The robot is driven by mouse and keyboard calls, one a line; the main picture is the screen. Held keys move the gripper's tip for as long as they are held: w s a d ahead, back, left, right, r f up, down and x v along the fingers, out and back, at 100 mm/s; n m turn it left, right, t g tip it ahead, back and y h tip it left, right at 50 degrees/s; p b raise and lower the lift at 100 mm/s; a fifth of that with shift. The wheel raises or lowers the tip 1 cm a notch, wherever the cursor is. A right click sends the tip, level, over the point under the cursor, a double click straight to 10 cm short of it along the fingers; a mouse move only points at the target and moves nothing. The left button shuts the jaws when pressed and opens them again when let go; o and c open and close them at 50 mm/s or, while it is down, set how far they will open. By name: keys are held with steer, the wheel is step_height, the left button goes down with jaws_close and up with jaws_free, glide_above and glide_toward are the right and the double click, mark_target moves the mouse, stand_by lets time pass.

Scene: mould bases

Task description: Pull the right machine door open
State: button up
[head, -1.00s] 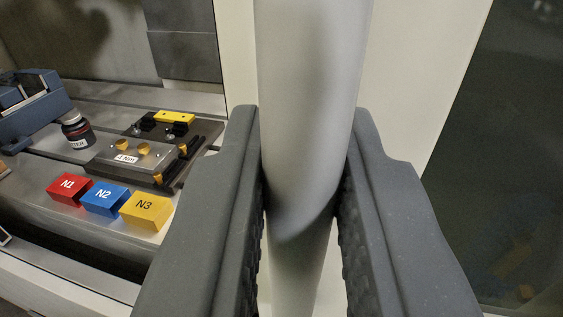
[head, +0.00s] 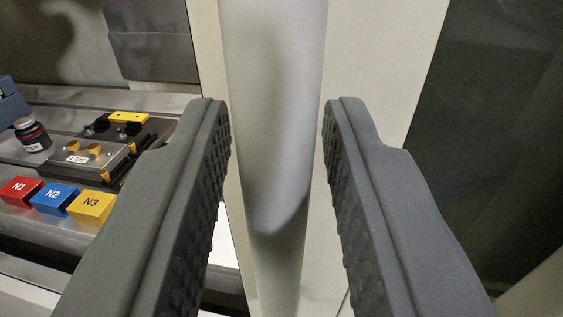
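The right machine door (head: 375,60) is a pale cream frame with a dark window (head: 490,130) on its right side. A thick, light grey vertical handle bar (head: 275,120) runs down in front of the frame. My gripper (head: 276,115) is open, with one dark grey ribbed finger on each side of the bar. Gaps show between the bar and both fingers, wider at the lower part. The lower end of the bar and its mounts are out of view.
Left of the door, the machine's inside shows a metal table with red N1 (head: 20,190), blue N2 (head: 55,197) and yellow N3 (head: 91,206) blocks. A fixture plate (head: 85,158) and a dark jar (head: 32,135) stand behind them.

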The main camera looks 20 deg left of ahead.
steer(key=shift+o, duration=0.2)
steer(key=shift+w, duration=0.1)
stand_by(0.4)
steer(key=v, duration=1.4)
steer(key=w+a+r+m+g+h+p, duration=0.1)
steer(key=a+r+m+h+p, duration=0.4)
steer(key=a+r+p, duration=0.5)
steer(key=w+a+r+h, duration=0.1)
steer(key=a+r+h, duration=0.1)
steer(key=r, duration=0.5)
steer(key=shift+a+h, duration=0.3)
steer(key=shift+a, duration=0.25)
